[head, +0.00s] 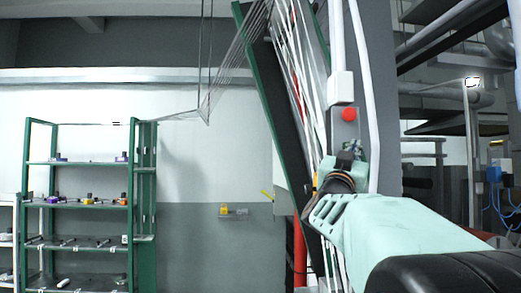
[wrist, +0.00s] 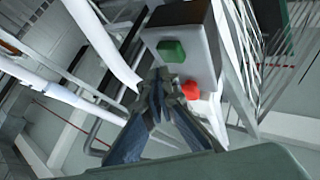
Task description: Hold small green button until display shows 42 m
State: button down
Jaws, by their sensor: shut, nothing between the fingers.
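A grey control box (head: 345,128) with a red button (head: 348,114) is fixed to a grey post in the head view. In the wrist view the box (wrist: 205,35) shows a green button (wrist: 171,50) and the red button (wrist: 190,90). My gripper (wrist: 163,76) is shut and empty. No readable display shows in either view.
White webbing strands (head: 305,70) run down a green frame left of the post. White pipes (head: 361,75) run beside the box.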

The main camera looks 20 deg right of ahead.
jog(key=shift+w, duration=0.15)
dwell(0.7)
jog(key=shift+w+d, duration=0.1)
jog(key=shift+w, duration=0.2)
jog(key=shift+w+d, duration=0.1)
jog(key=shift+w, duration=0.4)
dwell(3.4)
jog(key=shift+s+f, duration=0.1)
jog(key=shift+s, duration=0.05)
dwell(1.6)
jog(key=shift+s+a+b, duration=0.2)
jog(key=shift+s+b, duration=0.2)
jog(key=shift+s, duration=0.35)
jog(key=shift+s, duration=0.1)
jog(key=shift+s+a+b, duration=0.2)
jog(key=shift+s+b, duration=0.15)
jog(key=shift+s, duration=0.4)
jog(key=shift+s+a+b, duration=0.15)
jog(key=shift+s+b, duration=0.25)
jog(key=shift+s, duration=0.4)
jog(key=shift+s+a+b, duration=0.2)
jog(key=shift+s+b, duration=0.15)
jog(key=shift+s, duration=0.4)
